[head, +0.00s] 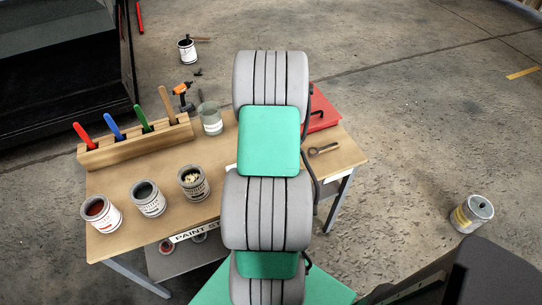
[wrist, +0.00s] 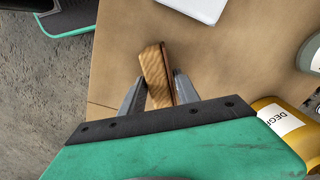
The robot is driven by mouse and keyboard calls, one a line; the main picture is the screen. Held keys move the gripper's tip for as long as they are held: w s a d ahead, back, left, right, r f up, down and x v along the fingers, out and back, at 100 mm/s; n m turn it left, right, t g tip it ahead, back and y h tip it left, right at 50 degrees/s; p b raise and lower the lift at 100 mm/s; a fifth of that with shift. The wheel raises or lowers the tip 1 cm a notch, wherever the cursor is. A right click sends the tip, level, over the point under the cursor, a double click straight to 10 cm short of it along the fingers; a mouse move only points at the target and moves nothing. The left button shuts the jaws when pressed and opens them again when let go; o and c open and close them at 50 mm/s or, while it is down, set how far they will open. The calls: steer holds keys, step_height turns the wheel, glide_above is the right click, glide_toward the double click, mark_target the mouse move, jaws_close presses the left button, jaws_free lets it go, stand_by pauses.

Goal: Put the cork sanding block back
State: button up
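The cork sanding block (wrist: 154,75) is a tan-brown block with a darker side, low in the middle of the wrist view. My gripper (wrist: 159,80) has a finger along each side of it, and both fingers appear to touch it. The near end of the block is hidden by the gripper's dark front plate. I cannot tell whether the block is resting on the tabletop or just above it. In the head view, my arm hides the gripper and the block.
The worktable (head: 130,188) holds several paint cans (head: 148,200), a wooden rack (head: 135,148) of coloured handles, a glass jar (head: 210,120), an orange tool (head: 181,93) and a red case (head: 322,112). A yellow labelled can (wrist: 282,122) stands right of my gripper.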

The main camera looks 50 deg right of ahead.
steer(key=shift+o, duration=1.3)
steer(key=shift+f, duration=0.1)
steer(key=r, duration=0.5)
steer(key=s+r+b, duration=0.1)
steer(key=r, duration=0.1)
steer(key=shift+a+r, duration=0.2)
steer(key=shift+r, duration=0.15)
steer(key=shift+w+a+r, duration=0.1)
steer(key=shift+a+r, duration=0.05)
steer(key=shift+r, duration=0.05)
steer(key=w+a+r+n, duration=0.3)
steer(key=w+a+r, duration=0.1)
steer(key=a, duration=0.3)
steer(key=w+a+r+n, duration=0.3)
steer(key=a, duration=0.3)
steer(key=s+a+r+n+t, duration=0.1)
steer(key=a+n, duration=0.4)
steer(key=a, duration=0.6)
steer(key=s+a+r+n+t, duration=0.2)
steer(key=a+r+n, duration=0.2)
steer(key=a, duration=0.7)
steer(key=n, duration=0.2)
steer(key=shift+s+a+r+n, duration=0.3)
steer(key=shift+a, duration=0.1)
